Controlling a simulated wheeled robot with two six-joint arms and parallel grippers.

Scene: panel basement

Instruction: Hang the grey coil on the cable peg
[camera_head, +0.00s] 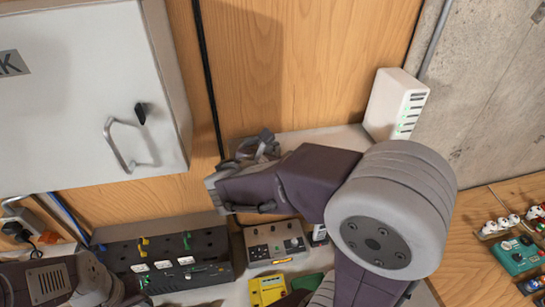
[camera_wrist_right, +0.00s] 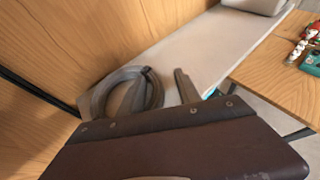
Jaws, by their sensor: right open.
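The grey coil (camera_wrist_right: 99,101) lies on the left end of a pale grey shelf, close to the wooden wall, in the right wrist view. My right gripper (camera_wrist_right: 164,78) is open at it. One finger overlaps the ring and the other stands just outside its right side; I cannot tell whether they touch it. In the head view the right gripper (camera_head: 257,145) reaches in from the right, and its fingers and palm hide much of the coil. I cannot make out the cable peg in either view. My left gripper is out of view; only part of the left arm shows at lower left.
The shelf (camera_head: 318,138) carries a white box (camera_head: 396,104) at its right end. A grey cabinet (camera_head: 84,75) with a handle hangs at upper left. Below stand a dark panel box (camera_head: 165,252), a grey control box (camera_head: 273,243) and a yellow device (camera_head: 268,290). A wooden table (camera_head: 470,250) is at right.

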